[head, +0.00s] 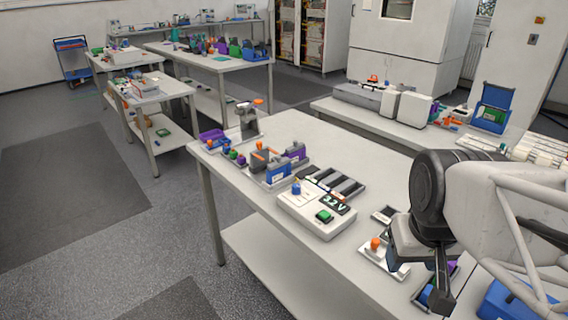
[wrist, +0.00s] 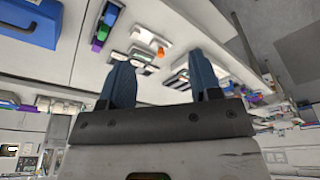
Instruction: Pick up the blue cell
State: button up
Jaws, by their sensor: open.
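My gripper (wrist: 162,80) is open and empty, with two blue-grey fingers apart in the wrist view. In the head view it hangs above the right part of the near table (head: 375,165), one dark finger plain to see. A blue cell (wrist: 110,14) shows near the top of the wrist view, in a row with a green piece (wrist: 102,33) and a purple piece (wrist: 96,46). It lies left of the fingers and apart from them. In the head view a blue piece (head: 425,295) shows beside my finger, partly hidden; I cannot tell for sure that it is the same cell.
A small plate with an orange knob (head: 375,243) stands close to my gripper. A white cycler unit (head: 315,212) with a green button and a display is left of it. Another small blue piece (head: 226,149) is at the table's far left.

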jog(key=w+a+r+n, duration=0.2)
jog(key=w+n, duration=0.1)
jog(key=w, duration=0.5)
jog(key=w+a+r+n, duration=0.2)
jog(key=w+n, duration=0.2)
jog(key=w, duration=0.3)
jog(key=n+g, duration=0.3)
jog(key=n, duration=1.6)
send_over(279, 156)
jog(key=f, duration=1.3)
jog(key=shift+s+d+f, duration=0.25)
jog(key=shift+s+d, duration=0.05)
jog(key=shift+s, duration=0.1)
jog(key=shift+w+a+f, duration=0.3)
jog(key=shift+w+a, duration=0.05)
jog(key=shift+f, duration=1.3)
